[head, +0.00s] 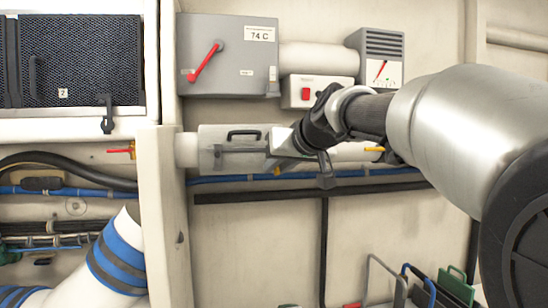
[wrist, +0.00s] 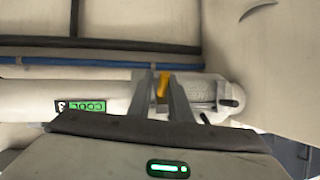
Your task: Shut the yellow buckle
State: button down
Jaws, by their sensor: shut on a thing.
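The yellow buckle (wrist: 163,84) shows in the wrist view between my two fingers, at the end of a pale grey housing (wrist: 203,88) on a white pipe. In the head view a small bit of the yellow buckle (head: 277,171) shows below the right end of the housing (head: 228,137). My gripper (head: 290,148) is at that end, and its fingers (wrist: 160,92) are shut on the buckle. My gripper hides part of the housing and pipe in the head view. I cannot tell whether the buckle is latched.
A grey box with a red lever (head: 228,75) and a red-switch box (head: 300,92) sit above. A yellow handle (head: 374,149) is farther right on the pipe. A white partition (head: 162,215) stands left. Blue hose (head: 235,179) runs below. Racked panels (head: 440,288) stand lower right.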

jog(key=r+g+p, duration=0.1)
jog(key=p, duration=0.2)
jog(key=r+g+p, duration=0.1)
jog(key=p, duration=0.6)
jog(key=shift+w+a+r+g+h, duration=0.15)
jog(key=shift+a+r+g+h, duration=0.15)
jog(key=shift+r+g+h, duration=0.1)
jog(key=g+p, duration=0.1)
jog(key=p, duration=0.2)
jog(key=g+p, duration=0.1)
jog(key=p, duration=0.2)
jog(key=shift+w+a+r+m+h+p, duration=0.1)
jog(key=shift+w+r+m+h+p, duration=0.05)
jog(key=shift+w+m+h+p, duration=0.15)
jog(key=g+p, duration=0.2)
jog(key=shift+w+a+g, duration=0.1)
jog(key=shift+w+g, duration=0.2)
jog(key=shift+w, duration=0.1)
jog(key=shift+w+g+h+p, duration=0.15)
jog(key=shift+g+h+p, duration=0.2)
jog(key=shift+g, duration=0.25)
jog(key=shift+w+g, duration=0.1)
jog(key=shift+g, duration=0.3)
jog(key=shift+a+h, duration=0.1)
jog(key=shift+h, duration=0.15)
jog(key=c, duration=1.8)
grip_release()
jog(key=shift+a, duration=0.1)
jog(key=shift+m, duration=0.3)
